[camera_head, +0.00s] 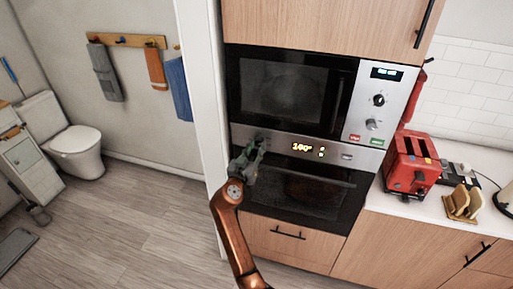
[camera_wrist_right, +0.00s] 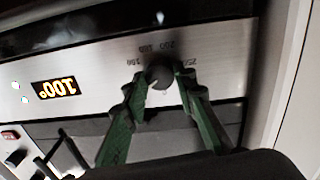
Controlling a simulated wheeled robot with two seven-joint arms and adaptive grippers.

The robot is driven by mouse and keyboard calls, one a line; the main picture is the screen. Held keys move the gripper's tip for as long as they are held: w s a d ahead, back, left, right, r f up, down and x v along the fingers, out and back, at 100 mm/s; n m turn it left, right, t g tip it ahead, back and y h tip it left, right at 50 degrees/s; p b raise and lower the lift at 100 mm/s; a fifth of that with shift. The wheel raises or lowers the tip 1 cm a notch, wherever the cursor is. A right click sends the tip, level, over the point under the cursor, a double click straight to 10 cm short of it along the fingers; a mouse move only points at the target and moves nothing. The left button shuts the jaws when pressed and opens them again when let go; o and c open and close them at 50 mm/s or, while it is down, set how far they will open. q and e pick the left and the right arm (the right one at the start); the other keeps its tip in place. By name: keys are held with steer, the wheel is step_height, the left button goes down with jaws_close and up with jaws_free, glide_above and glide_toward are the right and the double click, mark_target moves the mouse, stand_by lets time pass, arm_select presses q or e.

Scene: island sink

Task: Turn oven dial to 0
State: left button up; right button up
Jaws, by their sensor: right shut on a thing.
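The oven dial (camera_wrist_right: 158,75) is a round dark knob on the oven's steel panel, with a printed scale around it. In the wrist view my right gripper (camera_wrist_right: 160,82) has its green fingers on either side of the dial, shut on it. In the head view my right gripper (camera_head: 252,152) is at the left end of the panel and largely hides the dial. The oven display (camera_head: 302,148) shows orange digits; in the wrist view the display (camera_wrist_right: 54,88) appears upside down and reads about 100°. My left gripper is not in view.
The oven door (camera_head: 300,190) is closed below the panel. A microwave (camera_head: 290,85) sits above, with its own knobs at right. A red toaster (camera_head: 412,165) stands on the counter at right. Open wooden floor (camera_head: 130,220) lies to the left.

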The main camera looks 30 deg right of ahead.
steer(key=n, duration=0.3)
steer(key=shift+r, duration=0.1)
steer(key=n+p, duration=0.1)
steer(key=n, duration=0.1)
steer(key=shift+n, duration=0.4)
steer(key=n+p, duration=0.2)
steer(key=n, duration=0.1)
steer(key=shift+n+t, duration=0.3)
steer(key=shift+n+p, duration=0.55)
steer(key=shift+n, duration=0.65)
steer(key=shift+a, duration=0.1)
steer(key=o, duration=1)
steer(key=shift+w, duration=0.1)
steer(key=shift+o, duration=0.8)
